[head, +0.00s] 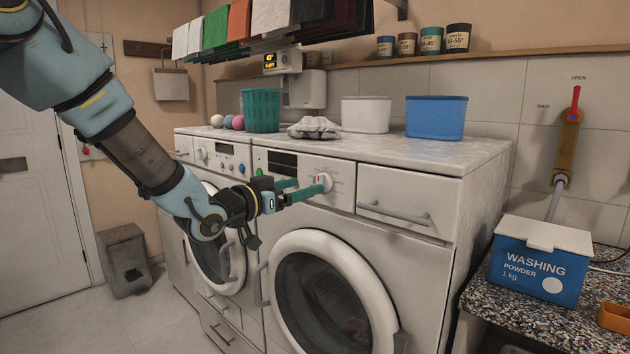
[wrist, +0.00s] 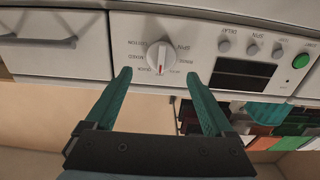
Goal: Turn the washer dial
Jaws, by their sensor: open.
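My gripper (head: 308,187) is at the panel, level with the dial. In the wrist view its two teal fingers (wrist: 158,74) are spread, one to each side of the dial and just short of it in the picture. Nothing is held. Whether a fingertip touches the dial cannot be told.
A drawer with a handle (head: 394,214) is right of the panel. Baskets, including a blue one (head: 436,118), stand on the top. A washing powder box (head: 541,264) is on the speckled counter at right. Coloured cloths (head: 262,22) hang above. The floor at left is largely clear.

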